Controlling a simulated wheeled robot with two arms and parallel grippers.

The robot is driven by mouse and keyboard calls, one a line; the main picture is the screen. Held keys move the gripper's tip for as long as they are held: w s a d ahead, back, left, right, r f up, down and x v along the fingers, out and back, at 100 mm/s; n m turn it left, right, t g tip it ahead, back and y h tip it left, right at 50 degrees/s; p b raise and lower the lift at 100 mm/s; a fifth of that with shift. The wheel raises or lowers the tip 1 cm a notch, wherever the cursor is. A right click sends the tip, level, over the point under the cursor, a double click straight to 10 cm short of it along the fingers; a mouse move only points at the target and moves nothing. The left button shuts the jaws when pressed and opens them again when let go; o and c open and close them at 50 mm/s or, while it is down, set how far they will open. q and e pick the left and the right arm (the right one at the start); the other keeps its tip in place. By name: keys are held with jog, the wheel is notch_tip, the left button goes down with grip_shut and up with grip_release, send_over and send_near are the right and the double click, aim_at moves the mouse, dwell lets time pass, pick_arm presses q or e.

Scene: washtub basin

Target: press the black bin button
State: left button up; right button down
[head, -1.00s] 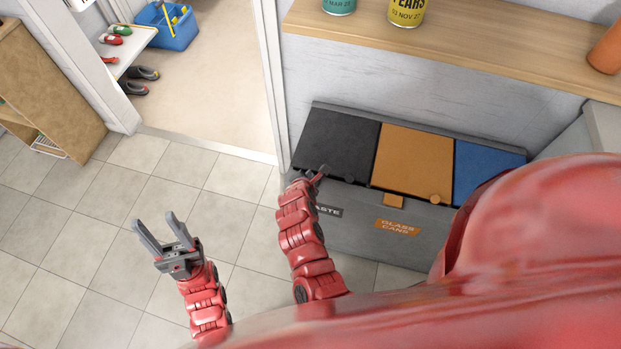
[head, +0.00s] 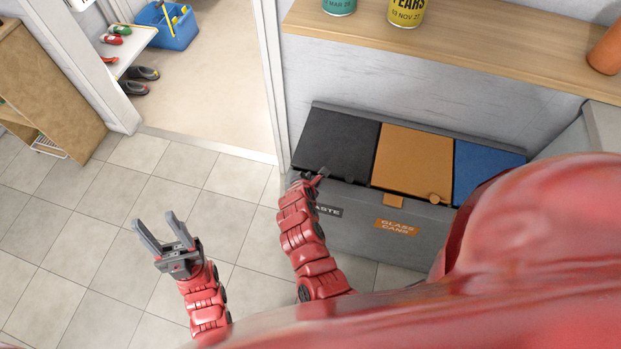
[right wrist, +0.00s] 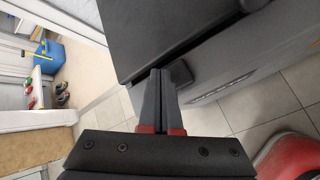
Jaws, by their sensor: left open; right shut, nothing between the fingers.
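The black bin lid (head: 338,140) is shut at the left end of the grey bin unit. A small dark knob (head: 348,179) shows at its front edge in the head view, just right of my right gripper (head: 321,173). That gripper is shut and empty at the lid's front edge. In the right wrist view its fingertips (right wrist: 160,74) are close beside a dark block (right wrist: 181,74) on the bin front; I cannot tell whether they touch. My left gripper (head: 160,232) is open and empty, over the floor at the left.
An orange lid (head: 414,158) and a blue lid (head: 484,168) are shut beside the black one. A wooden shelf (head: 450,45) with cans overhangs the bins. A door frame (head: 268,80) stands left of them. Tiled floor (head: 110,220) at the left is free.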

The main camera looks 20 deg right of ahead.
jog(key=shift+f, duration=0.45)
dwell(0.6)
jog(key=shift+r+p, duration=1)
jog(key=shift+p, duration=0.1)
notch_tip(320, 180, up, 5)
jog(key=p, duration=0.5)
jog(key=shift+p, duration=0.35)
